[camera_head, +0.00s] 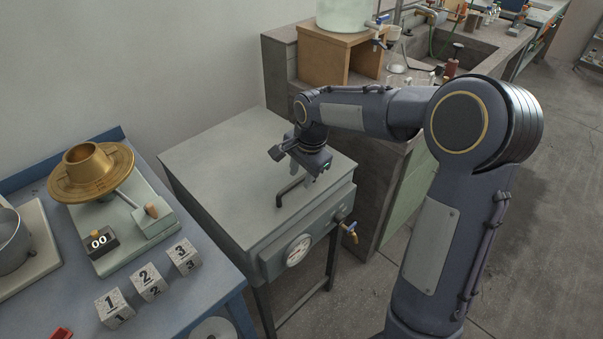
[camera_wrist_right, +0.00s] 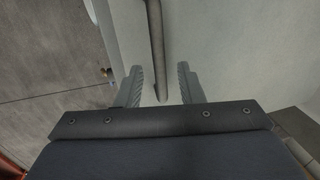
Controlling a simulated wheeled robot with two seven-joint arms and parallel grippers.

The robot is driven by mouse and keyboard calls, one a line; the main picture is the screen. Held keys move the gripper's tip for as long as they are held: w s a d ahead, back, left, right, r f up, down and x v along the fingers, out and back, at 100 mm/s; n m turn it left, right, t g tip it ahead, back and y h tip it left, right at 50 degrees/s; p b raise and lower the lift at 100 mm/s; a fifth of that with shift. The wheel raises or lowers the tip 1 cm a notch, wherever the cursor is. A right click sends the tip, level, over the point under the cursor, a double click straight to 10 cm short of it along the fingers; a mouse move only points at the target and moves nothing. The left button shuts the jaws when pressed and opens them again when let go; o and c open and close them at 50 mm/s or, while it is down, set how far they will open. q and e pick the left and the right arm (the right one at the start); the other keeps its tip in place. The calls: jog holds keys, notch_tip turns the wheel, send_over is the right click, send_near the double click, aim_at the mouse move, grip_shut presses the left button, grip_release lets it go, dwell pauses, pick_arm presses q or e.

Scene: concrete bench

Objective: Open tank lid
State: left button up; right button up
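The tank (camera_head: 290,240) is a grey-green box on legs in the middle of the head view. Its flat lid (camera_head: 225,155) lies shut on top. A dark bar handle (camera_head: 291,188) stands on the lid near its front edge. My right gripper (camera_head: 310,175) is above the lid, over the handle's far end. In the right wrist view the two fingers (camera_wrist_right: 164,86) are apart, and the handle (camera_wrist_right: 155,45) runs between them with gaps on both sides. Whether the fingers are down at the handle's height is hard to tell. My left gripper is not in view.
A pressure gauge (camera_head: 299,250) and a brass tap (camera_head: 349,230) stick out from the tank's front. A blue table (camera_head: 200,290) with numbered blocks (camera_head: 148,283) and a brass device (camera_head: 92,172) stands left. A stone bench with a wooden stand (camera_head: 335,57) is behind. Bare wall rises behind the lid.

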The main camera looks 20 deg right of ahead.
grip_shut()
dwell(0.4)
